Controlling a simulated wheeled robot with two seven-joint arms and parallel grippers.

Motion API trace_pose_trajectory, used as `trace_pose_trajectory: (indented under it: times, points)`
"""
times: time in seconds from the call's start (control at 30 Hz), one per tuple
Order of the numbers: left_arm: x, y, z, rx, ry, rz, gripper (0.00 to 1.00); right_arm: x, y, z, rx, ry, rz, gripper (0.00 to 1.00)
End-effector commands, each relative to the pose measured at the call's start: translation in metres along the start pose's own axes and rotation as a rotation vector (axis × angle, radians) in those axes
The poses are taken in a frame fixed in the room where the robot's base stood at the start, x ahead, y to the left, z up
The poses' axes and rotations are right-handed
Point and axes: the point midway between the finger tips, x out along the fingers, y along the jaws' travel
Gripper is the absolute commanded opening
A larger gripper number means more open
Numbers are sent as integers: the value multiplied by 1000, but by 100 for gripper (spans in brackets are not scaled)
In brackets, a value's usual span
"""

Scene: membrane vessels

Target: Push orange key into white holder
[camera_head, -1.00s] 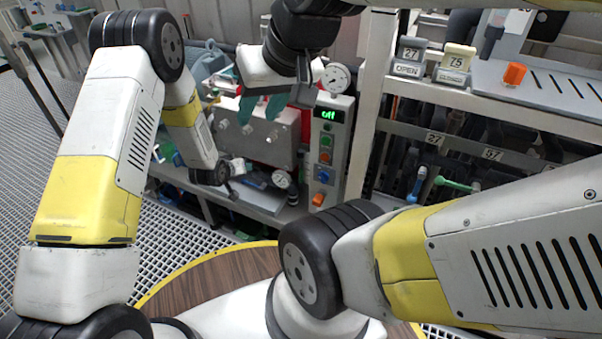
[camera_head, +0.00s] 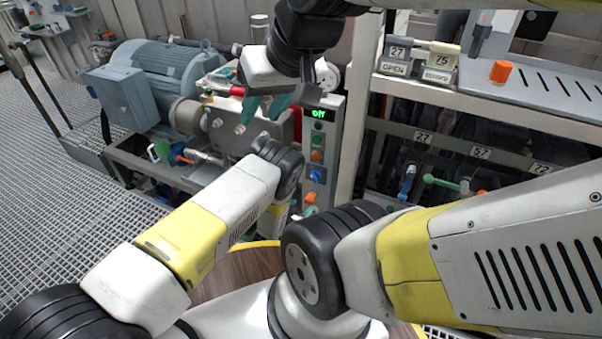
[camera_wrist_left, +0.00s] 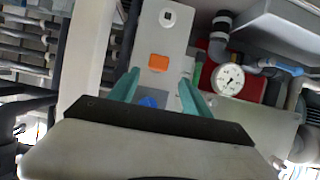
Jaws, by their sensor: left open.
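An orange block (camera_wrist_left: 158,62), which looks like the orange key, sits on the grey panel face in the left wrist view. It also shows low on the control box in the head view (camera_head: 310,198). A white square piece with a dark centre (camera_wrist_left: 168,17), possibly the white holder, is beyond it in the wrist view. My left gripper (camera_wrist_left: 158,78) is open and empty, its teal fingers pointing at the panel on either side of the orange block's lower edge. In the head view my own arm mostly hides it. My right gripper (camera_head: 258,118) has its teal fingers apart, above the grey machine.
The control box (camera_head: 335,130) carries a lit display and several coloured buttons; a blue button (camera_wrist_left: 148,102) lies between my left fingers. A pressure gauge (camera_wrist_left: 230,80) is beside the panel. Another orange piece (camera_head: 501,71) stands on the shelf at right, near number plates (camera_head: 418,62).

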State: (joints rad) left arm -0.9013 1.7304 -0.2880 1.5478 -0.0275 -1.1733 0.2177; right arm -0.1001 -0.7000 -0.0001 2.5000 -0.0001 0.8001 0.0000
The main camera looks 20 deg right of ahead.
Motion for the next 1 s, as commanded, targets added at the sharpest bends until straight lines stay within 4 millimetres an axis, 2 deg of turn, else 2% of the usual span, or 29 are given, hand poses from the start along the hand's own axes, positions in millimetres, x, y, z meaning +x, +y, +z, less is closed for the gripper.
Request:
trace_pose_trajectory:
  times: [0.53, 0.67, 1.0]
  points:
    - [8, 2, -4, 14, 8, 1, 56, 0, 0, 0, 0, 0, 0, 36]
    - [21, 2, -4, 14, 9, 2, 56, 0, 0, 0, 0, 0, 0, 36]
    - [69, 1, -4, 10, 8, 0, 56, 0, 0, 0, 0, 0, 0, 36]
